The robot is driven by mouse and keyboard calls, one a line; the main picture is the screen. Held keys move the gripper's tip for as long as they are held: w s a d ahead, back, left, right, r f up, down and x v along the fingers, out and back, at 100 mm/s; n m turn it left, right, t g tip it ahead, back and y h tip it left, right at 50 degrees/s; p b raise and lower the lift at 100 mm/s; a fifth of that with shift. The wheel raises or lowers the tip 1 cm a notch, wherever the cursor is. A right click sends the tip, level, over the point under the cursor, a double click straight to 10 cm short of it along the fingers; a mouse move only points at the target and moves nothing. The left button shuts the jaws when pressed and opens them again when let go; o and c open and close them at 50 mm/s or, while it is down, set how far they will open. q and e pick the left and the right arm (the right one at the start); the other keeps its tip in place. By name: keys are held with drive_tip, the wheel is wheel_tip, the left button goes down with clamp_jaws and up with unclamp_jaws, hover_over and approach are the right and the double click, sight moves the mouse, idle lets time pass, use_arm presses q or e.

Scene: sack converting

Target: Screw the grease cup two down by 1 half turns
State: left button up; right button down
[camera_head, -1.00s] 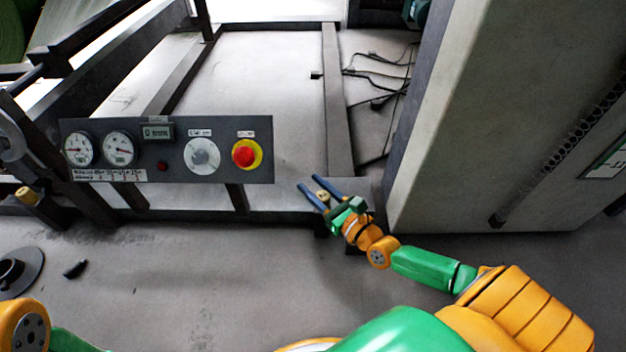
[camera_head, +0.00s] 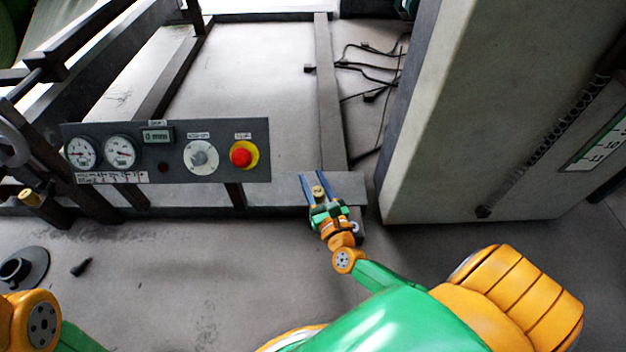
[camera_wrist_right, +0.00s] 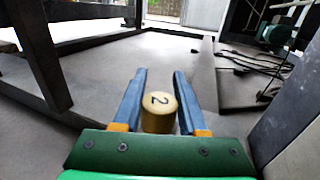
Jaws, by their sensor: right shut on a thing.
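Grease cup two (camera_head: 318,190) is a small brass-coloured cap at the right end of the machine's low front beam. In the right wrist view its top (camera_wrist_right: 159,101) bears a "2". My right gripper (camera_head: 316,175) has its two blue fingers on either side of the cup and is shut on it. The fingers (camera_wrist_right: 160,74) reach past the cup in the wrist view. The cup's lower part and thread are hidden. My left gripper is out of view; only part of my left arm shows at the bottom left.
A control panel (camera_head: 218,172) with gauges, a knob and a red button stands left of the gripper. A grey cabinet (camera_head: 460,130) rises at the right. Another brass cap (camera_head: 30,197) is at the far left. A flanged black part (camera_head: 22,268) and a small dark piece (camera_head: 81,267) lie on the floor.

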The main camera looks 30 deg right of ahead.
sight(320, 197)
drive_tip(key=shift+c, duration=2.2)
unclamp_jaws()
drive_tip(key=p+v, duration=0.2)
drive_tip(key=v, duration=0.5)
drive_tip(key=shift+s, duration=0.1)
